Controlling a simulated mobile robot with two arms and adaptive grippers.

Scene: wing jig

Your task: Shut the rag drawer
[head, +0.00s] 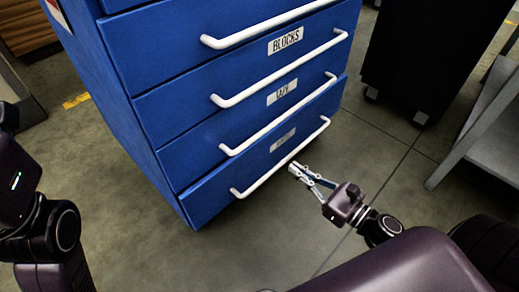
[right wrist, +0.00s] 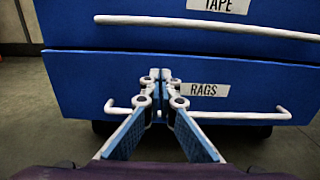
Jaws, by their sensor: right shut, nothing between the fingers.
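The rag drawer (head: 235,180) is the lowest drawer of a blue cabinet. Its RAGS label (right wrist: 205,90) and white bar handle (right wrist: 245,115) show in the right wrist view. Its front looks nearly in line with the drawer above; I cannot tell if a small gap remains. My right gripper (head: 294,168) is shut and empty, just in front of the drawer front near the handle's middle. In the right wrist view its fingertips (right wrist: 160,76) are left of the label and hide part of the handle. I cannot tell whether they touch. My left gripper is out of view.
The tape drawer (head: 190,145) and the blocks drawer (head: 165,95) sit above, with white bar handles. A black wheeled cabinet (head: 415,50) stands at the back right. A grey metal stand (head: 485,125) is at the right. The concrete floor (head: 375,130) between is clear.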

